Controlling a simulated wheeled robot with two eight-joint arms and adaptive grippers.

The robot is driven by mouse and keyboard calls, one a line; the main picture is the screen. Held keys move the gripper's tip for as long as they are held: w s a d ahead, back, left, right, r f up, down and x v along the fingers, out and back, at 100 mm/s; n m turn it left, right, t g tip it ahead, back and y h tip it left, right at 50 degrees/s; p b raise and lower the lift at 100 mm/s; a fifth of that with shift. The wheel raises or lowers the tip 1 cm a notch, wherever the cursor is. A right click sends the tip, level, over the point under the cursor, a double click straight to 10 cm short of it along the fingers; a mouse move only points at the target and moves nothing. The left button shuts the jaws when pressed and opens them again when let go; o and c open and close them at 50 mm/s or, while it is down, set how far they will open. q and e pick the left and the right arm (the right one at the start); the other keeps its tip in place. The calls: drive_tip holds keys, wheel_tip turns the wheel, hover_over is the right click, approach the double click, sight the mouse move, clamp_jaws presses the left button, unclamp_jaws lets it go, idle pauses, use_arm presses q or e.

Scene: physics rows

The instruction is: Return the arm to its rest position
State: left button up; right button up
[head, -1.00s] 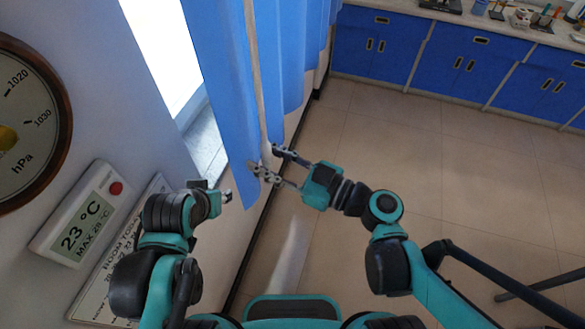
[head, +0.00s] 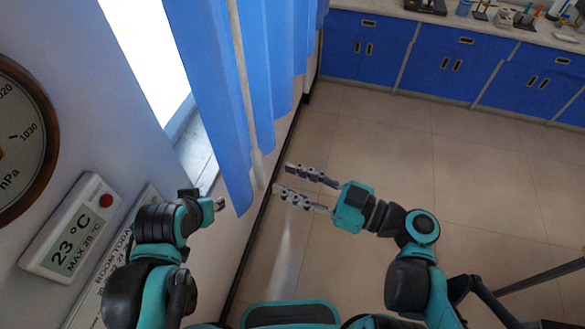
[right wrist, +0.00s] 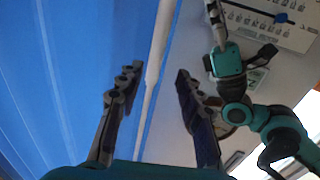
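My right gripper (head: 307,187) is open and empty in the head view, to the right of the blue curtain (head: 200,70) and its pale wand (head: 243,80). A gap shows between its fingers and the wand's lower end. In the right wrist view, both fingers (right wrist: 155,105) stand apart, with the wand (right wrist: 155,60) showing beyond the gap between them and the curtain (right wrist: 70,60) at left. My left gripper (head: 212,202) is beside the wall at left in the head view, small and side-on; its finger opening is not clear.
A round dial (head: 25,150) and a temperature display (head: 72,228) are on the left wall, close to my left arm. Blue cabinets (head: 450,65) with items on the counter line the back. The floor (head: 400,140) between is clear.

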drive_tip(key=shift+f, duration=0.1)
drive_tip(key=d+f+m+g+h+b, duration=0.15)
drive_tip(key=f+m+h, duration=0.25)
drive_tip(key=f, duration=0.4)
drive_tip(key=d+f+m+g+h+b, duration=0.1)
drive_tip(key=d+f+m+h+b, duration=0.25)
drive_tip(key=f, duration=0.45)
drive_tip(key=w+d+f+m+h+b, duration=0.1)
drive_tip(key=d+m+h, duration=0.3)
drive_tip(key=d+h, duration=0.4)
drive_tip(key=w+d+t, duration=0.1)
drive_tip(key=d, duration=0.1)
drive_tip(key=shift+d+f+m, duration=0.2)
drive_tip(key=shift+d+m, duration=0.15)
